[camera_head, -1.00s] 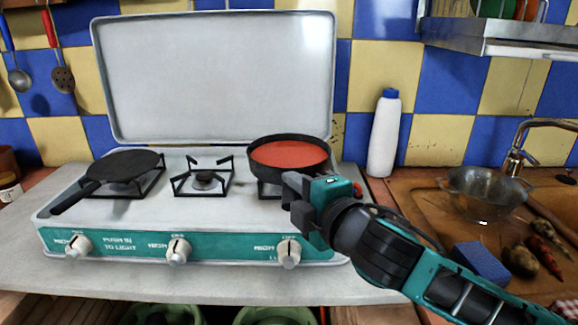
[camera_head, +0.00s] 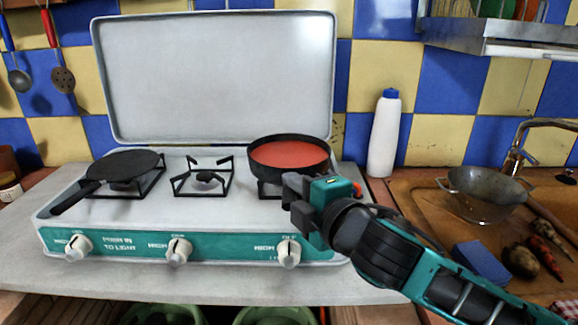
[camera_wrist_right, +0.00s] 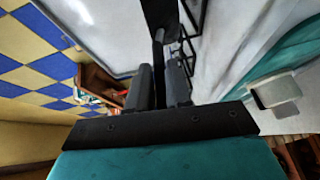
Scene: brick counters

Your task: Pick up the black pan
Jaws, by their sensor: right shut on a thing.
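A black pan (camera_head: 290,164) with a red filling or inside sits over the right burner of the stove (camera_head: 215,211), level. My right gripper (camera_head: 297,194) is at its front edge, where the handle is hidden by the jaws in the head view. In the right wrist view, the gripper (camera_wrist_right: 160,80) is shut on the dark handle (camera_wrist_right: 158,58), which runs up to the dark pan body (camera_wrist_right: 160,14). A second black pan (camera_head: 124,164), flat and empty, lies on the left burner with its handle toward the front left. My left gripper is not in view.
The middle burner (camera_head: 205,180) is bare. The raised stove lid (camera_head: 215,75) stands behind the pans. A white bottle (camera_head: 384,135) is to the right. A metal colander (camera_head: 484,192), a blue sponge (camera_head: 481,262) and vegetables (camera_head: 535,258) lie farther right.

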